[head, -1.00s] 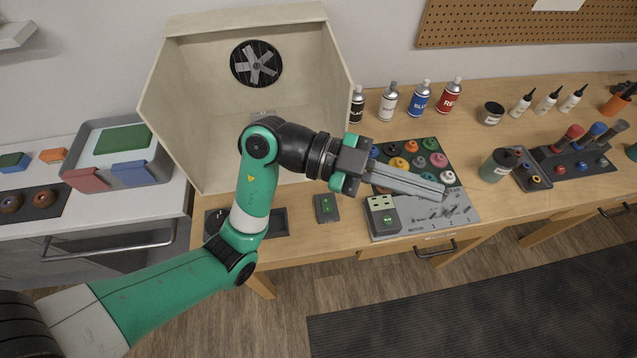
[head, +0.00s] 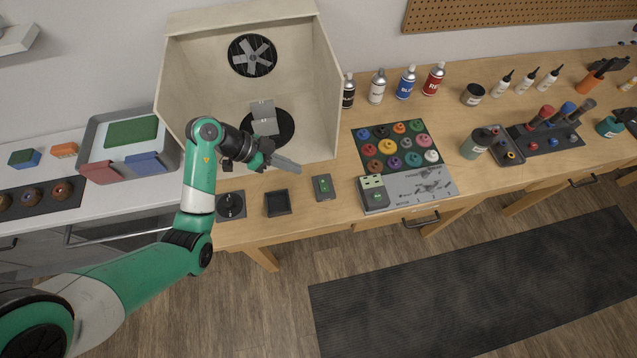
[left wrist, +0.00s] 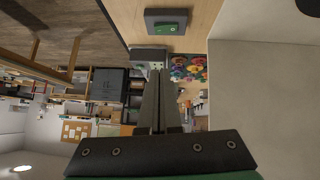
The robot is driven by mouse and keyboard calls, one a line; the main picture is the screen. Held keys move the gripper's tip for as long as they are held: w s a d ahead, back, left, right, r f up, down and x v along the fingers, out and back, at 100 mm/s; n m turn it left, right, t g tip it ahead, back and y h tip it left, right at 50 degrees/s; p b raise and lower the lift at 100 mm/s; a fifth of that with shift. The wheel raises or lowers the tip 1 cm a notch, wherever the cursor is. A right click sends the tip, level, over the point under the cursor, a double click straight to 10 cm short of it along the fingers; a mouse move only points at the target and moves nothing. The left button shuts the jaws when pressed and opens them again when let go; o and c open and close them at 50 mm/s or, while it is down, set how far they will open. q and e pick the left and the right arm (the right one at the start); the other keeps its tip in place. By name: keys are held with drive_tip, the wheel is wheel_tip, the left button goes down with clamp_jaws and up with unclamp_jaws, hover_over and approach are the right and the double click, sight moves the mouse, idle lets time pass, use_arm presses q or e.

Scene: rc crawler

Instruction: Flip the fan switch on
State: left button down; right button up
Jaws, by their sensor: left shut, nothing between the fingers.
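The fan switch (head: 323,186) is a small dark box with a green rocker on the wooden bench, in front of the booth's right side. It also shows at the top of the left wrist view (left wrist: 166,22). I cannot tell which way the rocker is set. My left gripper (head: 297,169) is shut and empty, above the bench's front edge of the booth, up and left of the switch in the head view and apart from it. Its long grey fingers lie together in the left wrist view (left wrist: 158,76). The fan (head: 252,56) is in the booth's back wall. My right gripper is out of view.
The pale booth (head: 180,85) stands behind my left gripper, with a dark turntable (head: 285,130) inside. A knob panel (head: 231,206) and a square black tray (head: 278,203) lie left of the switch. A grey motor panel (head: 425,184) and colored paint pots (head: 388,146) are to its right.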

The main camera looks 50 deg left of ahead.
use_arm(q)
approach(329, 188)
drive_tip(key=w, duration=0.1)
drive_tip(key=w+d, duration=0.1)
drive_tip(key=shift+w+d+r, duration=0.3)
drive_tip(key=shift+d+r, duration=0.05)
drive_tip(key=shift+r, duration=0.05)
drive_tip(key=f, duration=0.3)
drive_tip(key=shift+w+d+f, duration=0.2)
drive_tip(key=shift+d+f, duration=0.15)
drive_tip(key=shift+f, duration=0.55)
drive_tip(key=shift+w, duration=0.1)
